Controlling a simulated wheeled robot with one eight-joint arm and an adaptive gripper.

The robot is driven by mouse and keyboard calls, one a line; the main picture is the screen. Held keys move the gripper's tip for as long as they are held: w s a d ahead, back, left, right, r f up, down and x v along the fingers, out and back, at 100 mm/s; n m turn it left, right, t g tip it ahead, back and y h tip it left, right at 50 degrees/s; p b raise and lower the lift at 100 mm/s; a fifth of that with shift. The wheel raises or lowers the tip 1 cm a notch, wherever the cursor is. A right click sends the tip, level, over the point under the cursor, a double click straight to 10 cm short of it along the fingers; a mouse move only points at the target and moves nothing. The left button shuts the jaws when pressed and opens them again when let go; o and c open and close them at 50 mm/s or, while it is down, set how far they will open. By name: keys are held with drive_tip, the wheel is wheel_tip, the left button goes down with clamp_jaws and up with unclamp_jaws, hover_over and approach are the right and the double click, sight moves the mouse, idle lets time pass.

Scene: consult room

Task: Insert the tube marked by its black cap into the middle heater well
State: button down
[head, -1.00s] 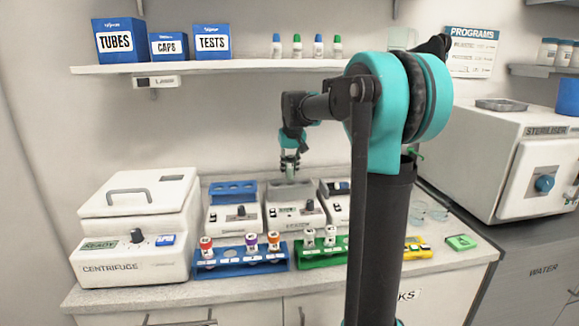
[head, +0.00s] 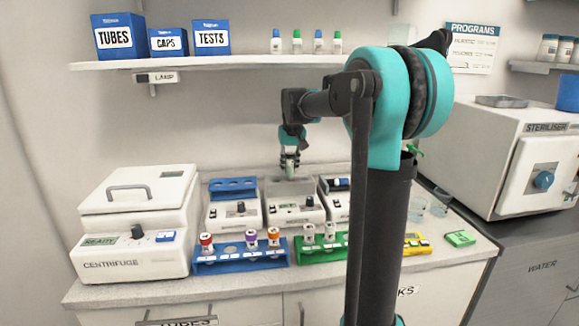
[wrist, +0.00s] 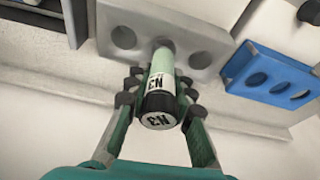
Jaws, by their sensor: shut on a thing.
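The tube (wrist: 162,62) has a pale green body, a white label and a black cap (wrist: 158,106). My gripper (wrist: 158,92) is shut on it near the cap, in the wrist view. The tube's far end meets the grey heater block (wrist: 185,37) between two open wells, one to its left (wrist: 123,37) and one to its right (wrist: 200,60). I cannot tell how far the end is inside the middle well. In the head view, my gripper (head: 289,160) is above the middle heater (head: 295,208), with the tube small below it.
A heater with a blue block (head: 233,190) stands left, and another heater (head: 336,202) right. In front are a blue rack (head: 240,260) with capped tubes and a green rack (head: 320,250). The centrifuge (head: 135,225) is far left. A shelf (head: 230,63) hangs above.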

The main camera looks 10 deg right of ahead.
drive_tip(key=shift+f, duration=0.2)
drive_tip(key=shift+f, duration=0.8)
drive_tip(key=c, duration=1.2)
unclamp_jaws()
drive_tip(key=shift+r, duration=0.1)
drive_tip(key=v, duration=1.1)
drive_tip(key=shift+s+r, duration=0.1)
drive_tip(key=shift+r, duration=0.25)
